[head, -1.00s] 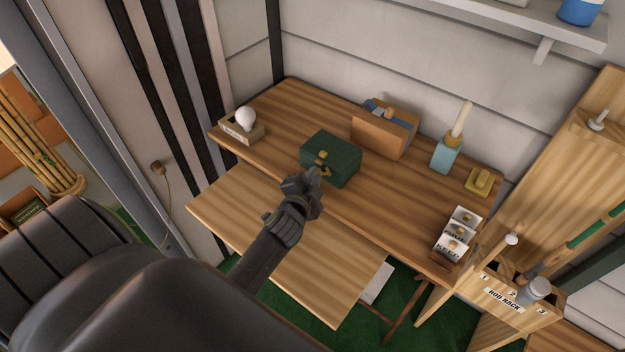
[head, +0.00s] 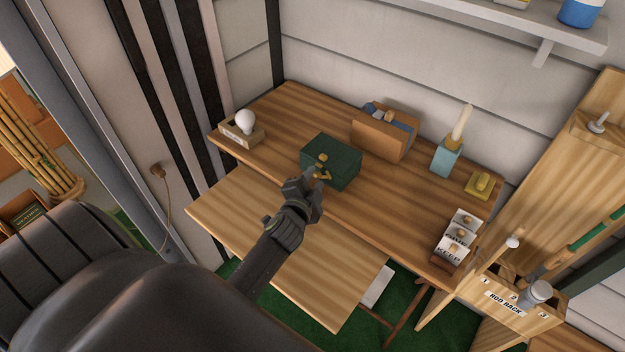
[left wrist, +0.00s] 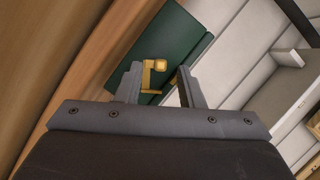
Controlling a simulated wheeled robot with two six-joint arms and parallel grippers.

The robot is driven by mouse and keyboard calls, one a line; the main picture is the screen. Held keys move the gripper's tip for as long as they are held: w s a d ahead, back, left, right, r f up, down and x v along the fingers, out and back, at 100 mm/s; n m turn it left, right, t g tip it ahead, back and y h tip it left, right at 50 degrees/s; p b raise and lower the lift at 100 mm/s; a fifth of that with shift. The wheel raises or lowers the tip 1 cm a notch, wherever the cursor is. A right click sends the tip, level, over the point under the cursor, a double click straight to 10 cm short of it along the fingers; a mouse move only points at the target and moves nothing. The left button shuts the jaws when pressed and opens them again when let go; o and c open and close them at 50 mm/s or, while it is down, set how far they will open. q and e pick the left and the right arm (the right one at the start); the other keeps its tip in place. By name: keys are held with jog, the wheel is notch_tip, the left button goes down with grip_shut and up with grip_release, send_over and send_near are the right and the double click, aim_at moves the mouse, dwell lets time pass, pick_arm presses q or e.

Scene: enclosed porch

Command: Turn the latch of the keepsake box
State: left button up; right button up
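The keepsake box (head: 338,152) is a dark green box standing on the wooden desk, with a brass latch (head: 322,160) on it. In the left wrist view the brass latch (left wrist: 153,75) shows against the green box (left wrist: 176,38), between and just beyond my fingertips. My left gripper (head: 316,180) is in front of the box, close to the latch. In the left wrist view my left gripper (left wrist: 158,84) has its fingers apart, with the latch showing in the gap. I cannot tell whether a finger touches it. My right gripper is not in view.
A lower pull-out board (head: 290,250) juts forward.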

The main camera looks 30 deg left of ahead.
pick_arm(q)
jog(key=shift+s, duration=0.15)
jog(key=p+v, duration=0.3)
jog(key=v, duration=1.4)
jog(key=shift+d+r, duration=0.15)
